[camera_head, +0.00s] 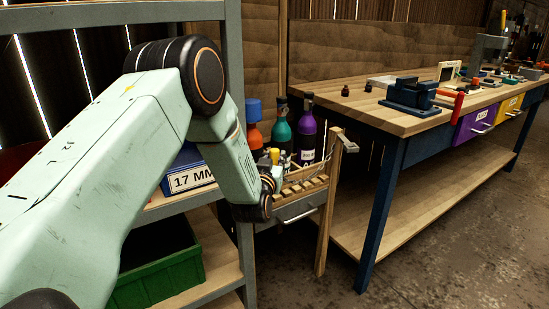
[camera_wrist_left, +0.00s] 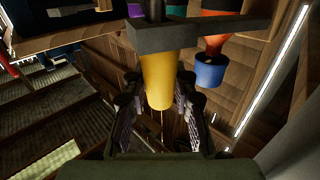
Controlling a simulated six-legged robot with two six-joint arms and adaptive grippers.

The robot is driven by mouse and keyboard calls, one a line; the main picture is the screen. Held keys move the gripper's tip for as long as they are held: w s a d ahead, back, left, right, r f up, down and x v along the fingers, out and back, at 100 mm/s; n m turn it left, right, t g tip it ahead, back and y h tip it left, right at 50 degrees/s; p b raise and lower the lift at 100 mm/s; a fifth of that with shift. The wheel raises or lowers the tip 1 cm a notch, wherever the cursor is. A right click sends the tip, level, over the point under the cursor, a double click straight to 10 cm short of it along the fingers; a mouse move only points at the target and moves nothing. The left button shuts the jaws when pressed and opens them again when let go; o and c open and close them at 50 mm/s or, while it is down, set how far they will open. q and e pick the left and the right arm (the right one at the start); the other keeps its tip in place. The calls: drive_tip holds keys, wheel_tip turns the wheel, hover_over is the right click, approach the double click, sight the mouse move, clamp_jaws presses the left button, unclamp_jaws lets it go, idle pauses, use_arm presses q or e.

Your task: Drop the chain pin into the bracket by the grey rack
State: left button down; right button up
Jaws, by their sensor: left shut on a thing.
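The chain pin has a yellow cylindrical handle (camera_wrist_left: 157,80), which sits between the two fingers of my left gripper (camera_wrist_left: 158,108) in the left wrist view. The gripper is shut on it. Beyond the handle is a dark flat bar (camera_wrist_left: 190,36), which looks like the bracket, with a dark shaft at its far side. I cannot tell how deep the pin sits in it. In the head view the yellow handle (camera_head: 275,155) shows small above my left wrist, beside the grey rack (camera_head: 243,150). The fingers are mostly hidden there. My right gripper is not in view.
A wooden post (camera_head: 328,205) with a metal fitting (camera_head: 348,146) stands right of my gripper. Purple (camera_head: 306,133) and teal (camera_head: 281,130) bottles stand behind. A workbench (camera_head: 420,115) fills the right. The rack holds a blue bin (camera_head: 188,178) and a green crate (camera_head: 165,275).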

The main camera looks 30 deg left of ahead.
use_arm(q)
drive_tip(key=c, duration=1)
unclamp_jaws()
wheel_tip(320, 180, up, 10)
drive_tip(key=shift+r, duration=0.1)
drive_tip(key=shift+s+d, duration=0.1)
